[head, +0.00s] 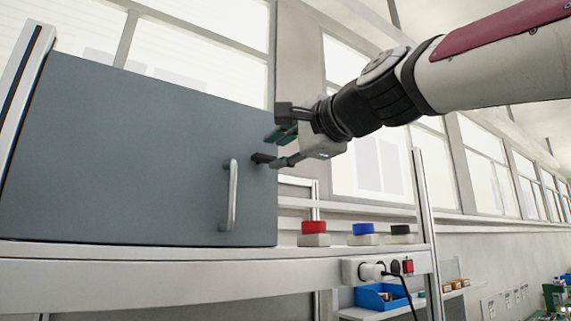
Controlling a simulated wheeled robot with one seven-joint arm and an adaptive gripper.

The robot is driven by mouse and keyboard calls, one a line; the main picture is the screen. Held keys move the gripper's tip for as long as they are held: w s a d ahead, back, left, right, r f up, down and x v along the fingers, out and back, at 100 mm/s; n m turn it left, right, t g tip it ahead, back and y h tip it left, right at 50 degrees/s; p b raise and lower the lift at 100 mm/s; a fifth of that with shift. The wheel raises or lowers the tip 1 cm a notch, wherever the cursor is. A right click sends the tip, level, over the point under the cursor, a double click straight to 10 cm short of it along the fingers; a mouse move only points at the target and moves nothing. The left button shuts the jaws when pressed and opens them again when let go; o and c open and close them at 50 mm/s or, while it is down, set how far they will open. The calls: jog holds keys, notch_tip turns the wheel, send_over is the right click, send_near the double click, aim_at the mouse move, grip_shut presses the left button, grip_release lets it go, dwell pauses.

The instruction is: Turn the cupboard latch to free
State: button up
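The cupboard (120,160) has a flat grey door, which looks shut, with a vertical metal handle (230,195) near its right edge. My gripper (270,146) reaches in from the right to the door's upper right edge, above and right of the handle. Its two fingers are apart, one above the other, with a gap between them. A small dark piece (262,158) shows against the door at the lower finger's end; I cannot tell whether it is the latch or a fingertip. The latch is not clearly visible otherwise. I cannot tell whether my gripper touches the door.
The cupboard stands on a pale shelf (150,275). Right of it are a red button box (314,233), a blue one (363,234) and a black one (402,234). A metal post (425,220) rises beyond them. A plugged-in socket strip (385,266) sits on the front edge.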

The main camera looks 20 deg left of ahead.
aim_at(267, 157)
jog(key=shift+x, duration=2.4)
grip_shut()
